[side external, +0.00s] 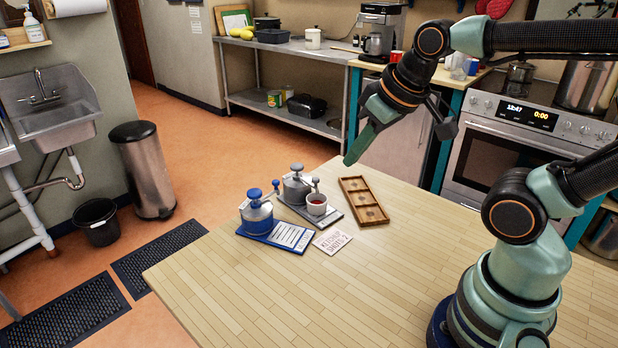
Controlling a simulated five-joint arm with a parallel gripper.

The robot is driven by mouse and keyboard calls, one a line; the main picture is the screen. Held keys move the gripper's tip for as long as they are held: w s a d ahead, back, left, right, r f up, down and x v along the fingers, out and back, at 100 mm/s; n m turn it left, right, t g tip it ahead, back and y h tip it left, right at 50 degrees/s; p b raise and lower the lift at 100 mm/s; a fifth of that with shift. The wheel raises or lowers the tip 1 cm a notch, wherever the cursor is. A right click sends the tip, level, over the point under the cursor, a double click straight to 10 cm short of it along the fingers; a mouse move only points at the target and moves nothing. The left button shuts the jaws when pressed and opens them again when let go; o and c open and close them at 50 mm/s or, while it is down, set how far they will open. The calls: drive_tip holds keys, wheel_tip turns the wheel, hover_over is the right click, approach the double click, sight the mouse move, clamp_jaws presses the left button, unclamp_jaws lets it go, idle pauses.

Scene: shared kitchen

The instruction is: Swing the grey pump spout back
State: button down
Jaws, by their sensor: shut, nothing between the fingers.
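The grey pump (296,189) stands upright on a grey board on the wooden table, with a round knob on top. Its small grey spout (315,184) is on the pump's right side, at the cup. A small grey cup (316,207) with red contents stands just right of the pump, below the spout. The exact angle of the spout is too small to tell. My gripper (351,158) is shut and empty, pointing down and left. In the picture it appears above and right of the pump, apart from it.
A blue pump (257,215) stands left of the grey one on a blue board (285,240). A wooden compartment tray (345,187) lies to the right. A card (333,241) reading ketchup shots 2 lies in front. The table's front (340,300) is clear.

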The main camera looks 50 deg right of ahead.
drive_tip(key=c, duration=1.5)
unclamp_jaws()
drive_tip(key=shift+c, duration=0.2)
drive_tip(key=o, duration=0.8)
drive_tip(key=shift+w+d+r, duration=0.1)
drive_tip(key=shift+w+r, duration=0.05)
drive_tip(key=shift+w, duration=0.15)
drive_tip(key=n+g, duration=0.6)
drive_tip(key=n, duration=0.5)
hover_over(316, 178)
wheel_tip(316, 178, down, 4)
drive_tip(key=f, duration=0.1)
wheel_tip(316, 178, down, 11)
drive_tip(key=shift+f, duration=0.15)
clamp_jaws()
